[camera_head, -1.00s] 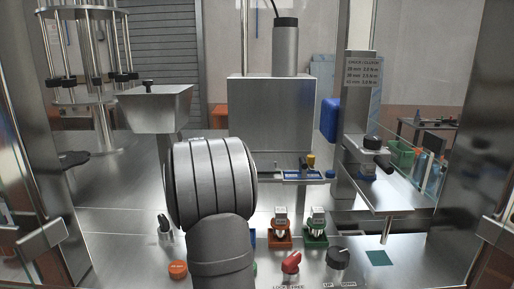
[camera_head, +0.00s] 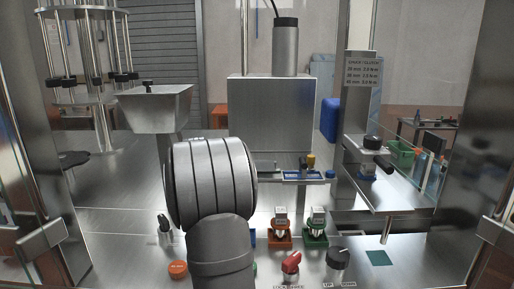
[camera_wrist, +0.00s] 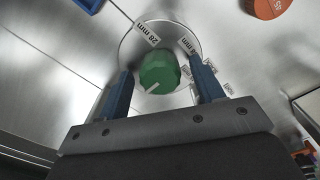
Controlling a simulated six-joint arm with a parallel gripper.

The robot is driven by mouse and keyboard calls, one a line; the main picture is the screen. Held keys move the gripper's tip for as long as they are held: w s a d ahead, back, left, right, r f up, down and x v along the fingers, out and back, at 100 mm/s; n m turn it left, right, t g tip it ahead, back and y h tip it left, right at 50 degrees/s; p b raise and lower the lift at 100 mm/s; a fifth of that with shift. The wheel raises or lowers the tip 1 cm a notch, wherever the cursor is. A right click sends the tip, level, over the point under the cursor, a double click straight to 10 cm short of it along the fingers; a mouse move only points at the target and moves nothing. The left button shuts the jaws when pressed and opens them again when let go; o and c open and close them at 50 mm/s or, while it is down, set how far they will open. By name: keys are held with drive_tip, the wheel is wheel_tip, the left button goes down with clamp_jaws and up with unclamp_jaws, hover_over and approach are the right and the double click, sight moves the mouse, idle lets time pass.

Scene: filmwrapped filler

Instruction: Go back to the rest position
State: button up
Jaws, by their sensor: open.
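My gripper (camera_wrist: 160,92) shows in the wrist view with its two blue fingers spread apart. A green ribbed knob or cap (camera_wrist: 159,72) lies between and just beyond the fingertips, with clear gaps on both sides. It sits within a round outline on the steel surface, with a "28 mm" label beside it. In the head view my arm's grey wrist hides the gripper.
An orange cap (camera_head: 178,269), a red switch (camera_head: 291,262) and a black knob (camera_head: 338,257) stand along the front. Orange (camera_head: 279,238) and green (camera_head: 315,238) holders stand behind them. A steel hopper (camera_head: 154,108) is at the left, a torque station (camera_head: 370,155) at the right.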

drive_tip(key=shift+n, duration=0.7)
drive_tip(key=o, duration=0.9)
drive_tip(key=shift+c, duration=0.2)
drive_tip(key=s+a+r+m+t+y, duration=0.1)
drive_tip(key=s+a+r+m+y, duration=0.15)
drive_tip(key=r+m, duration=0.5)
drive_tip(key=s+a+r+m+t+y, duration=0.1)
drive_tip(key=s+a+r+m+y, duration=0.15)
drive_tip(key=r+m, duration=0.5)
drive_tip(key=w+a+f+n+h, duration=0.1)
drive_tip(key=w+a+f, duration=0.2)
drive_tip(key=f, duration=0.4)
drive_tip(key=shift+a+f, duration=0.15)
drive_tip(key=shift+a, duration=0.15)
